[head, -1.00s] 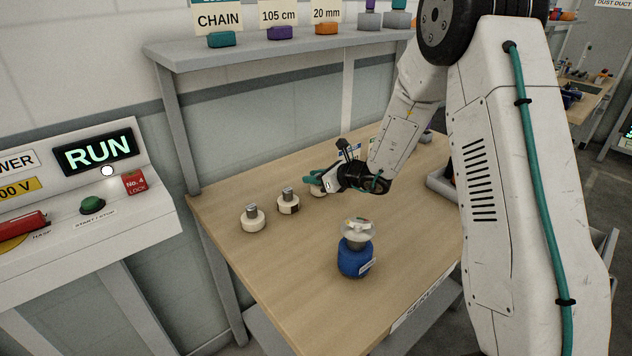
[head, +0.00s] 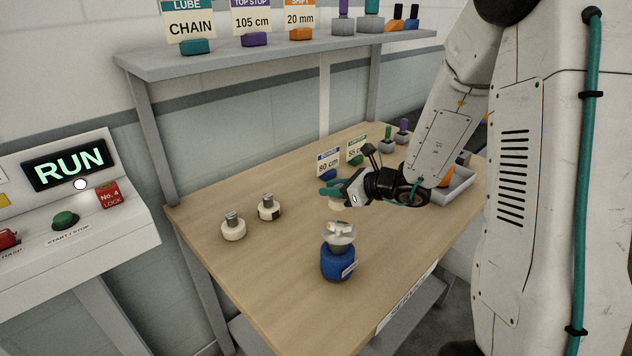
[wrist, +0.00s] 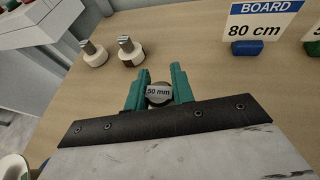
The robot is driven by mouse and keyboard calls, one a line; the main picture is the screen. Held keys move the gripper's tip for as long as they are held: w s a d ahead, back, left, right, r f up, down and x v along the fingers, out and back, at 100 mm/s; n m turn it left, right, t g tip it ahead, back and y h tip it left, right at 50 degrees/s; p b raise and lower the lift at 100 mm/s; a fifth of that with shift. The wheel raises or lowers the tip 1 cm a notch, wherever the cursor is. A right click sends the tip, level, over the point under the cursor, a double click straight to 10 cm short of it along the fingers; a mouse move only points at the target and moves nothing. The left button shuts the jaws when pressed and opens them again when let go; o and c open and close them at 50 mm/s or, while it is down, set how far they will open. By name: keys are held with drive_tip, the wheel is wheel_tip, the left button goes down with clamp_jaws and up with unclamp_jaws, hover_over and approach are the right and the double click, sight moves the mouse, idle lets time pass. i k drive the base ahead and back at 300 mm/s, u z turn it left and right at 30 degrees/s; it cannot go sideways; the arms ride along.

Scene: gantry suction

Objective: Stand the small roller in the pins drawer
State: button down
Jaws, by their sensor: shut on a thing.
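My gripper (head: 330,191) is shut on a cream roller (head: 335,204) with a grey top, labelled 50 mm in the wrist view (wrist: 158,93). The fingers hold it from both sides over the wooden table; any gap below it cannot be told. Two similar cream rollers with metal stems stand upright at the left of the table, one nearer (head: 233,231) and one behind it (head: 268,210). Their sizes cannot be read. No drawer marked for pins can be made out.
A blue jar (head: 338,263) with a pale disc top stands at the table's front. Board signs (head: 328,163) stand behind my gripper. A grey tray (head: 452,193) holding something orange is at right, partly behind my arm. The wooden table (head: 225,270) is bare at front left.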

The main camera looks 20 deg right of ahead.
sight(477, 238)
drive_tip(key=k, duration=1.3)
drive_tip(key=z, duration=0.75)
drive_tip(key=i, duration=1.2)
drive_tip(key=u, duration=0.25)
